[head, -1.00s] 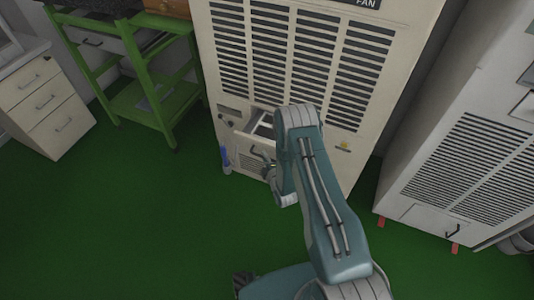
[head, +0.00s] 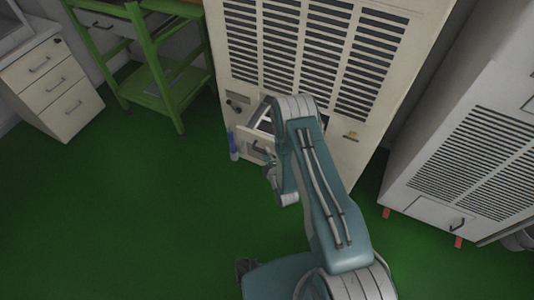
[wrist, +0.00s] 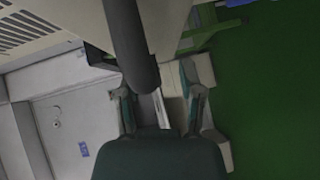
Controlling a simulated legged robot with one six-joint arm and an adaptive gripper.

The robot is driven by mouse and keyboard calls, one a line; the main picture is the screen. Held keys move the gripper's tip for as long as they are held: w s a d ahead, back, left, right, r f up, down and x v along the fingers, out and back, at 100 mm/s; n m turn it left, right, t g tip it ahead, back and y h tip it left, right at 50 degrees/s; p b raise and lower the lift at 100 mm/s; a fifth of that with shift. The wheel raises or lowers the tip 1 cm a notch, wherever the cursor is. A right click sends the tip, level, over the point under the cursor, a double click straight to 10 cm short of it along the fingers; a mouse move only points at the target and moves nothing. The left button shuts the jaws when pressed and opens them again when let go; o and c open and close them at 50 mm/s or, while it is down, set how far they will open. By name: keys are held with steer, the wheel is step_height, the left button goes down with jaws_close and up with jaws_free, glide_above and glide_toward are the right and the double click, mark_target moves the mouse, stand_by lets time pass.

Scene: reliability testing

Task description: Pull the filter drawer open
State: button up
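The filter drawer (head: 246,131) sticks partly out of the lower front of the tall beige fan cabinet (head: 229,85). Its open top shows beside my arm, which hides its right part. A dark handle (head: 260,148) is on the drawer front. My gripper (head: 268,172) is low in front of the drawer, close to the handle; contact is not clear in the head view. In the wrist view, my gripper (wrist: 160,98) has its two fingers apart, with a gap between them. A thick dark bar (wrist: 132,45) runs down close to the fingers; I cannot tell whether they touch it.
A green shelf stand (head: 150,75) and a white drawer unit (head: 50,85) stand at the left. A second louvered cabinet (head: 420,170) stands at the right. A blue object (head: 233,147) is beside the drawer. The green floor (head: 130,210) in front is clear.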

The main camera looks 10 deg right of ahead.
steer(key=shift+r, duration=0.15)
steer(key=v, duration=1.2)
steer(key=shift+w, duration=0.1)
